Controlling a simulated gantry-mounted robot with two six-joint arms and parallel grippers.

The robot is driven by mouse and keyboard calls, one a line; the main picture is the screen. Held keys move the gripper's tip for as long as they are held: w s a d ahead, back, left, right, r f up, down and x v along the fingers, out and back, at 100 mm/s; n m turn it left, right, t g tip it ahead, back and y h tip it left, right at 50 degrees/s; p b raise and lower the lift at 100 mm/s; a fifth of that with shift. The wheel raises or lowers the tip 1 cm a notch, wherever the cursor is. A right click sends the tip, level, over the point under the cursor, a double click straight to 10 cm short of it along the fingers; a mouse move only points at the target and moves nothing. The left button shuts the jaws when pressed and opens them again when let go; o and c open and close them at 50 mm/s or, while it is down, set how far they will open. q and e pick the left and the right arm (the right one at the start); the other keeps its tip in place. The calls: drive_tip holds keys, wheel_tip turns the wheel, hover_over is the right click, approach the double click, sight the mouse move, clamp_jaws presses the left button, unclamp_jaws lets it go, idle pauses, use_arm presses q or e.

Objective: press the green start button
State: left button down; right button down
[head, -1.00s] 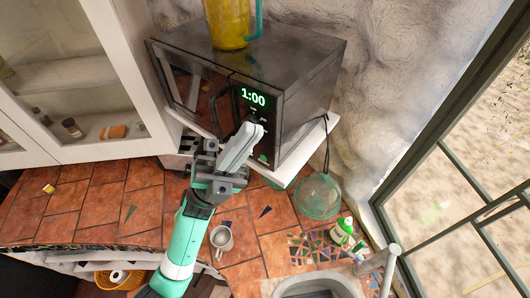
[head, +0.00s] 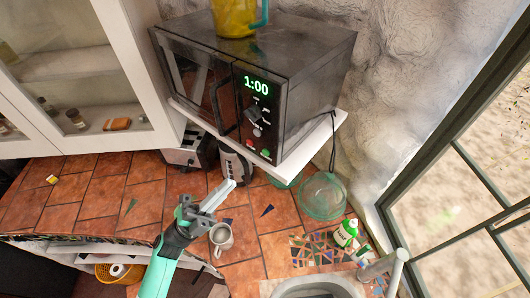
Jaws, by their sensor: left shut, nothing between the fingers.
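The green start button (head: 266,153) is at the bottom right of the control panel on the dark microwave (head: 318,88). A red button (head: 249,143) sits to its left. The display (head: 256,85) reads 1:00. My left gripper (head: 231,183) is shut and empty, below and to the left of the green button, clear of the panel. The button is fully in sight. My right gripper is not in the view.
The microwave stands on a white shelf (head: 318,142), with a yellow pitcher (head: 233,18) on top. On the tiled counter are a toaster (head: 187,152), a mug (head: 221,237), a glass bowl (head: 323,196) and a green-white bottle (head: 345,232).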

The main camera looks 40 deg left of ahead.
sight(266, 153)
use_arm(q)
drive_tip(key=shift+w, duration=0.1)
drive_tip(key=w+b, duration=0.4)
drive_tip(key=w, duration=0.4)
drive_tip(key=shift+w, duration=0.3)
drive_tip(key=shift+a, duration=0.1)
idle(1.6)
drive_tip(key=shift+w+b, duration=0.3)
drive_tip(key=shift+w, duration=0.15)
